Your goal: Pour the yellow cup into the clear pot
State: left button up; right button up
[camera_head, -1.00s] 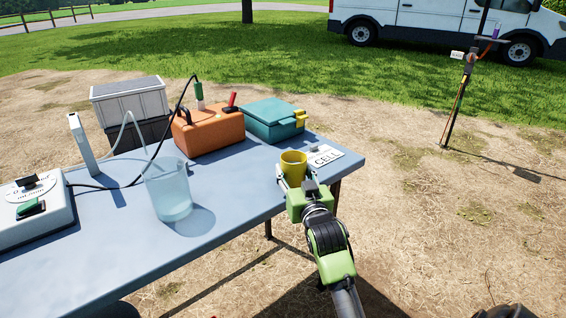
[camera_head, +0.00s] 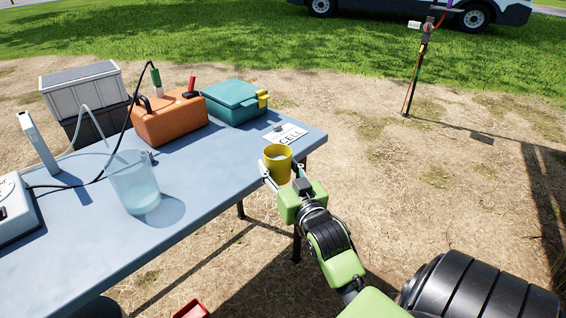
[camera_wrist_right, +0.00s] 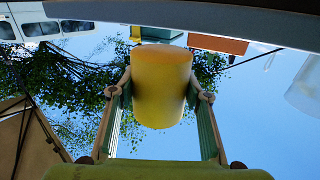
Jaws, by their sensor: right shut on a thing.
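The yellow cup (camera_head: 278,165) is upright in my right gripper (camera_head: 283,178), whose fingers are shut on its sides. It appears at the table's right front edge, below the CELL card; its height above the table is hard to tell. In the right wrist view the cup (camera_wrist_right: 162,88) sits between both fingers (camera_wrist_right: 162,100). The clear pot (camera_head: 134,185) stands upright on the blue-grey table, well to the left of the cup. It looks bluish, and a thin tube leads to its rim. My left gripper is not in view.
The table (camera_head: 215,170) carries an orange case (camera_head: 172,118), a teal box (camera_head: 232,100), a white CELL card (camera_head: 285,136) and a white upright post (camera_head: 38,142). A black cable crosses its left part. The tabletop between pot and cup is clear.

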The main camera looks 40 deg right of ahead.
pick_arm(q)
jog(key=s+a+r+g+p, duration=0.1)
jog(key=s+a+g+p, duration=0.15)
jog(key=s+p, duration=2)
pick_arm(e)
jog(key=w+a+r+n+y+p, duration=0.1)
jog(key=w+a+r+n+y, duration=0.15)
jog(key=w+a+r, duration=0.6)
jog(key=w+a+r+n+y+p, duration=0.15)
jog(key=w+a+r+y, duration=0.35)
jog(key=a, duration=0.6)
jog(key=w+a+r+n+y, duration=0.2)
jog(key=w+a+r, duration=0.2)
jog(key=a+r, duration=0.5)
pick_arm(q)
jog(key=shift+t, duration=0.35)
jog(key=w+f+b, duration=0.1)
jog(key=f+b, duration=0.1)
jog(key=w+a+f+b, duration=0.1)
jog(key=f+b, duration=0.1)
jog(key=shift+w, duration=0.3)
pick_arm(e)
jog(key=shift+t, duration=0.3)
jog(key=f, duration=0.1)
jog(key=a+f, duration=0.1)
jog(key=f, duration=0.3)
jog(key=shift+s+a+f, duration=0.2)
jog(key=shift+a+f, duration=0.05)
jog(key=shift+a, duration=0.1)
